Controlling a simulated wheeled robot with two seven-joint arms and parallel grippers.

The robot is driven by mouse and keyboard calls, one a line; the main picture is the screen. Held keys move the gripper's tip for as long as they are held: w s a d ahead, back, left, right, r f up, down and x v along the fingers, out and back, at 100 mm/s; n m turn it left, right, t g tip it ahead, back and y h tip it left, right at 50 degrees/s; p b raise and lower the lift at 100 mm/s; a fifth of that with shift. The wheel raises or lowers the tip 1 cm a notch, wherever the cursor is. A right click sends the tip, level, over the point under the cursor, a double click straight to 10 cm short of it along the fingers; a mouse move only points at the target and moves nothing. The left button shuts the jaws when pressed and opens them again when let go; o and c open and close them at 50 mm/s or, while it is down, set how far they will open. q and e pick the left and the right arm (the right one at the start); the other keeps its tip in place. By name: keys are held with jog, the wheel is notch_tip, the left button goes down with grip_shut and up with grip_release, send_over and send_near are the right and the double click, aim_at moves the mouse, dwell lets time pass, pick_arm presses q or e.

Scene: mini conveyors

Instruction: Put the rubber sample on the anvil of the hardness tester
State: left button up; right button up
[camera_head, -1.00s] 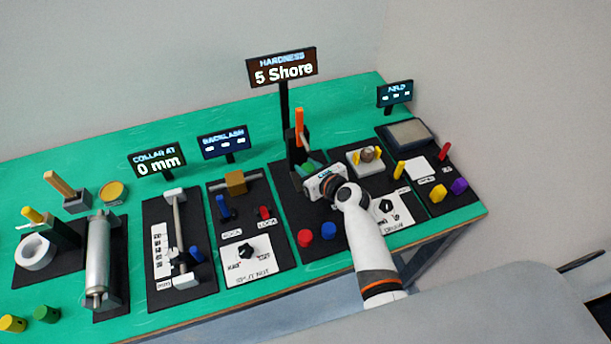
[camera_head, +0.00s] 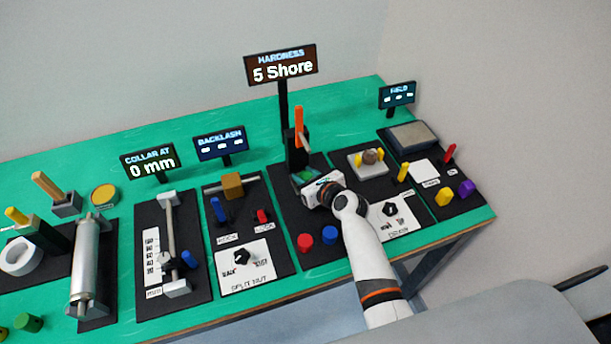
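The hardness tester (camera_head: 297,157) stands on a dark base plate, with an orange lever (camera_head: 299,127) pointing up. Its sign (camera_head: 281,67) reads "HARDNESS 5 Shore". My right gripper (camera_head: 308,181) is low at the front of the tester, around where its anvil is. Its hand hides the anvil, and I cannot tell whether the fingers are open or shut. A small green patch shows at the fingertips; I cannot tell what it is. A red round piece (camera_head: 305,242) and a blue round piece (camera_head: 329,235) stand on the plate in front. I cannot make out the rubber sample for certain. My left gripper is not in view.
Left of the tester is the backlash station (camera_head: 233,186), then the collar station with its sign (camera_head: 150,162) reading 0 mm. To the right are a plate with a black knob (camera_head: 390,209) and the field station (camera_head: 412,137). Bare green tabletop (camera_head: 200,116) lies behind.

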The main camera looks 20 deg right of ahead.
jog(key=o, duration=0.3)
jog(key=shift+o, duration=0.2)
jog(key=shift+r, duration=0.15)
jog(key=v, duration=1.2)
jog(key=shift+a, duration=0.1)
